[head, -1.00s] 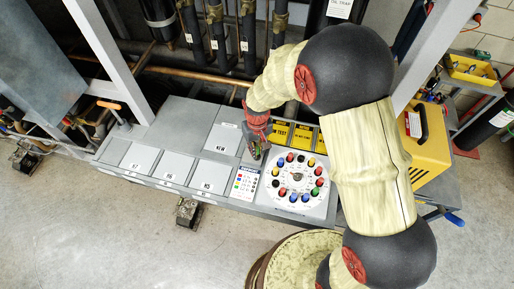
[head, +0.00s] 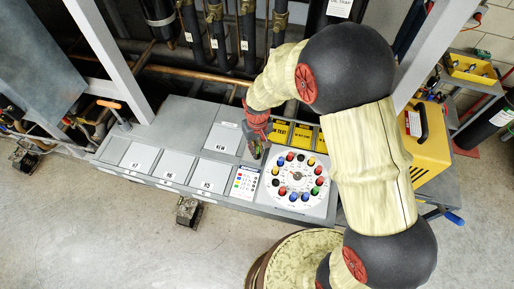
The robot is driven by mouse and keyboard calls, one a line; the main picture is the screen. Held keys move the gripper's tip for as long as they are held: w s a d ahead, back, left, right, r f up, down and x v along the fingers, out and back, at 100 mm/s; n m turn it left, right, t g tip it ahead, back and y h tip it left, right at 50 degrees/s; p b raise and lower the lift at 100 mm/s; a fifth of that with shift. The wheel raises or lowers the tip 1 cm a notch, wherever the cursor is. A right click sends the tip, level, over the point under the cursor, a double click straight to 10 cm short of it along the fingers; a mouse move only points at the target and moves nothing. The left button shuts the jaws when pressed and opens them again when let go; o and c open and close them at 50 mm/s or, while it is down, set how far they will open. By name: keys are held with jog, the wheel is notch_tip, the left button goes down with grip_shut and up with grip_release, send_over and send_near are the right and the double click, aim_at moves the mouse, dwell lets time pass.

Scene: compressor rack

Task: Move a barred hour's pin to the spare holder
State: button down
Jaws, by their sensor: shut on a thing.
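A white round dial (head: 297,175) on the grey bench top carries a ring of coloured pins: red, blue, green, yellow and black. A white card (head: 245,183) with rows of coloured dots lies just left of it. My gripper (head: 256,153) points down at the dial's upper left edge, above the card. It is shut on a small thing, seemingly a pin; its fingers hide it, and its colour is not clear. I cannot make out which thing here is the spare holder.
Grey panels (head: 176,167) with labels run along the bench to the left. Yellow signs (head: 302,136) stand behind the dial, close to my gripper. A yellow case (head: 428,145) stands at the right. Vertical pipes (head: 220,40) and a grey frame post rise behind.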

jog(key=shift+f, duration=0.2)
jog(key=shift+f+b, duration=0.55)
jog(key=shift+f, duration=0.15)
jog(key=shift+f, duration=0.15)
jog(key=shift+f+b, duration=0.3)
jog(key=shift+s+f, duration=0.15)
jog(key=shift+s, duration=0.05)
jog(key=shift+s+d+f, duration=0.1)
jog(key=shift+f, duration=0.05)
jog(key=c, duration=2)
grip_release()
jog(key=shift+s+f, duration=0.1)
jog(key=shift+o, duration=1.3)
jog(key=shift+w, duration=0.2)
